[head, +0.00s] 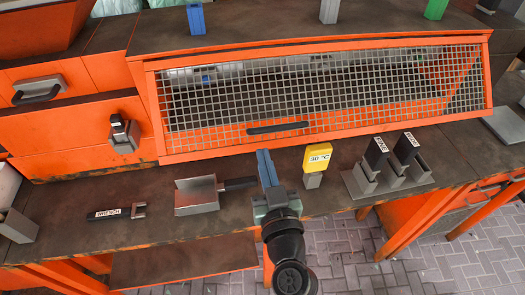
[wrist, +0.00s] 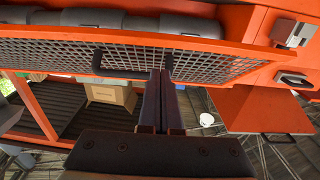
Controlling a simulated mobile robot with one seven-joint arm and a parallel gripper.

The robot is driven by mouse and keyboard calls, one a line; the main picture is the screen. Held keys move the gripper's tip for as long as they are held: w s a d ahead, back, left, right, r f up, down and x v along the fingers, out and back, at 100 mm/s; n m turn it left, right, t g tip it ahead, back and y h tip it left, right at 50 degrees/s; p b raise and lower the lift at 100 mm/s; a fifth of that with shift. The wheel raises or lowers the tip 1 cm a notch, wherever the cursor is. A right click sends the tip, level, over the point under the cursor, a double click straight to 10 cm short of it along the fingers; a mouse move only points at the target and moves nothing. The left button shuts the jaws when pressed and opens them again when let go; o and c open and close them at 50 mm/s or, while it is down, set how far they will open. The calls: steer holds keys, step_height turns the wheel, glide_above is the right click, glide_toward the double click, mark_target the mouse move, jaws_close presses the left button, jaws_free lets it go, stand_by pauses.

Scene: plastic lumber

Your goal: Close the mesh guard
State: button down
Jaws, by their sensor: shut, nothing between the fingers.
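The mesh guard (head: 320,88) is a wide orange frame with grey wire mesh, slanting across the front of the orange bench unit. Its black bar handle (head: 278,128) is near the lower edge. My gripper (head: 263,153) is shut and empty, with its blue-grey fingers pointing up at the guard's lower rail, just below and left of the handle in the head view. In the wrist view, the fingertips (wrist: 160,74) overlap the mesh (wrist: 215,66) beside the handle (wrist: 96,62). I cannot tell whether they touch it, or how far ajar the guard is.
Orange drawers (head: 45,92) are on the left. A blue block (head: 196,18) is on the upper shelf.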

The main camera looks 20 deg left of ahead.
mark_target(259, 146)
steer(key=shift+w+a+f, duration=0.35)
steer(key=shift+w+f, duration=0.2)
steer(key=shift+f, duration=0.15)
steer(key=shift+w+a+f, duration=0.35)
steer(key=shift+w+f, duration=0.15)
steer(key=shift+f, duration=0.2)
steer(key=w+a+f+t+y+b, duration=0.1)
steer(key=w+a+f+b, duration=0.3)
steer(key=b, duration=2)
step_height(259, 146, down, 2)
steer(key=shift+w+f+t+y, duration=0.15)
steer(key=shift+w+t+y, duration=0.15)
steer(key=shift+w+t, duration=0.55)
steer(key=shift+w, duration=0.1)
